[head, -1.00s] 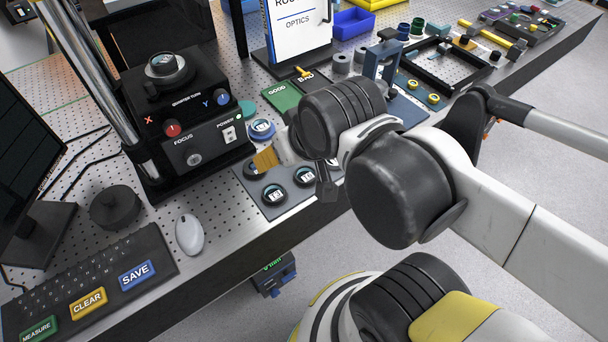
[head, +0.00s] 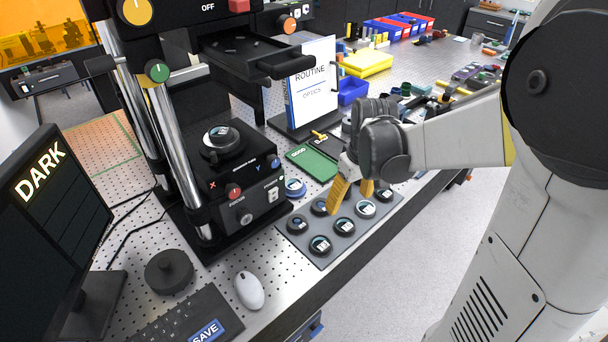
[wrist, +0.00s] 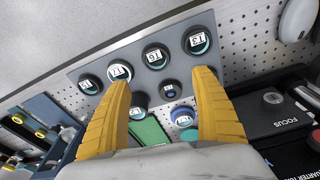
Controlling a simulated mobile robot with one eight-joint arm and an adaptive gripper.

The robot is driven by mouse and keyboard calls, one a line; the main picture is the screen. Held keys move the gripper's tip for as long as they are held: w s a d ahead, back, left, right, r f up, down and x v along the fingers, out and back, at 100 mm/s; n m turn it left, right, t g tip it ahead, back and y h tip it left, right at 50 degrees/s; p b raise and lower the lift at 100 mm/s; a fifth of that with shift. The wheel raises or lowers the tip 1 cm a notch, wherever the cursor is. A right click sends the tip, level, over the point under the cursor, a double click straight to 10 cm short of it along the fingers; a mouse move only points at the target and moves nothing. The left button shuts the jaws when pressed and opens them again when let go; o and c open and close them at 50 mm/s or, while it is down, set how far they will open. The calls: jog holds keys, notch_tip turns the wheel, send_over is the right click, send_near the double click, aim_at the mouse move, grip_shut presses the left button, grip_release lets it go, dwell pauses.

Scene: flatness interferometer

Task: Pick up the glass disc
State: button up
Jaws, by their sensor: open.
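Several round glass discs in dark rings with white labels, one at the front (head: 320,245), sit on a grey tray (head: 325,262). The wrist view shows the discs too, one labelled T6 (wrist: 155,56) and one T3 (wrist: 197,41). I cannot tell which is the task's disc. A blue-ringed disc (head: 295,187) lies just off the tray by the instrument. My gripper (head: 352,200) is over the tray's back part, its yellow fingers apart and nothing between them. The wrist view shows both fingers (wrist: 162,78) pointing at the tray. The fingers and wrist partly hide some discs.
The black instrument (head: 240,205) stands left of the tray, with another round piece (head: 222,135) on top. A green GOOD plate (head: 315,162) and routine sign (head: 311,85) are behind. A mouse (head: 249,290) and keyboard (head: 180,318) are at front left.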

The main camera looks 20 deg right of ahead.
jog(key=b, duration=0.2)
send_over(345, 224)
jog(key=f, duration=0.5)
jog(key=shift+s+f, duration=0.1)
jog(key=shift+s, duration=0.25)
jog(key=shift+w+f+b, duration=0.15)
jog(key=shift+f+b, duration=0.5)
jog(key=shift+f, duration=0.95)
jog(key=shift+w+f+b, duration=0.15)
jog(key=shift+f+b, duration=0.45)
jog(key=shift+f, duration=0.95)
jog(key=shift+r, duration=0.1)
jog(key=c, duration=1.3)
